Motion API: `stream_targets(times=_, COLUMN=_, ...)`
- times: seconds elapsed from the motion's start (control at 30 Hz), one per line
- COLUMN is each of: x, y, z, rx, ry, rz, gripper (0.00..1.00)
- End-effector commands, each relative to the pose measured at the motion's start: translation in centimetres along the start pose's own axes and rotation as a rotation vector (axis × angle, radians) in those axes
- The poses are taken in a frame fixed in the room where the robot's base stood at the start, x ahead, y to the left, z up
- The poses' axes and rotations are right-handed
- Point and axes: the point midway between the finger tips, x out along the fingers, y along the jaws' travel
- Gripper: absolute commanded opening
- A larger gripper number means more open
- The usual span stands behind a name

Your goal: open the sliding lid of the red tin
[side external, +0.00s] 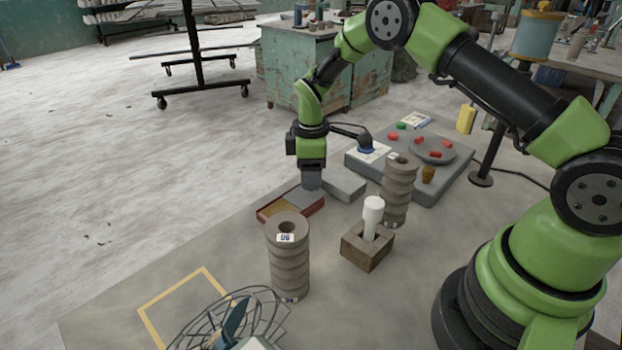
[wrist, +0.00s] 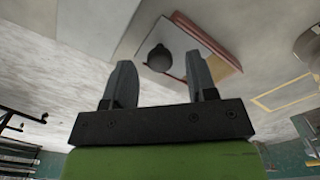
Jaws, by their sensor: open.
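The red tin (side external: 262,215) sits on the table under my gripper. Its grey lid (side external: 300,196) covers the right part, and a yellowish inside shows at the left. In the wrist view the tin's red edge (wrist: 207,36) and the lid (wrist: 183,42) show beyond the fingers. A dark round knob (wrist: 159,58) shows between the fingertips. My gripper (wrist: 160,75) is open, with its fingers apart on either side of the knob; I cannot tell if they touch it. In the side view my gripper (side external: 311,182) is pointing down over the lid, hiding the knob.
A grey block (side external: 346,188) lies right beside the tin. Ringed columns stand in front (side external: 288,262) and to the right (side external: 398,190). A wooden block (side external: 366,253) holds a white-handled tool. A grey board (side external: 425,190) carries red pieces. A yellow outline (side external: 180,292) marks empty table.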

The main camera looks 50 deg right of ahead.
Motion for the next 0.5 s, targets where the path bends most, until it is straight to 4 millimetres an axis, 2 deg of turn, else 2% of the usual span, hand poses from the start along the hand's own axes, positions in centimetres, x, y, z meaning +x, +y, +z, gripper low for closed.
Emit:
stream_targets(times=0.1, x=-2.7, y=0.1, z=0.0, rx=-0.001, ry=0.003, rz=0.004, gripper=0.52)
stream_targets(times=0.3, x=-6.2, y=0.1, z=0.0, rx=-0.002, ry=0.002, rz=0.003, gripper=0.52)
stream_targets(times=0.5, x=-7.6, y=0.0, z=0.0, rx=-0.001, ry=0.001, rz=0.0, gripper=0.52)
